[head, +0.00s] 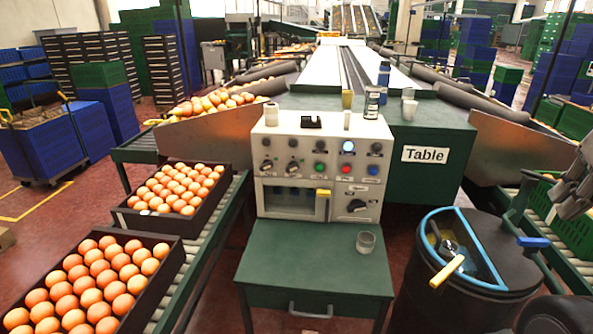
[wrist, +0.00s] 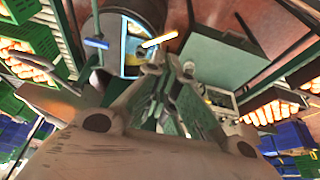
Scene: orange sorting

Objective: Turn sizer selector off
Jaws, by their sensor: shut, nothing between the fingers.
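The pale control panel (head: 318,150) stands on a green stand in the middle of the head view. Its face has two small black knobs at the left, a green and a red button, and a larger black rotary knob (head: 356,205) at the lower right. The labels are too small to read, so I cannot tell which knob is the sizer selector or its setting. My gripper (wrist: 166,68) is shut and empty in the wrist view. Part of it shows at the right edge of the head view, well right of the panel and apart from it.
A black bin (head: 477,275) with a blue-rimmed opening and a yellow handle stands between panel and gripper. A glass (head: 365,242) sits on the green stand (head: 315,262). Crates of oranges (head: 150,285) line the left conveyor. Cups and a jar stand behind the panel.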

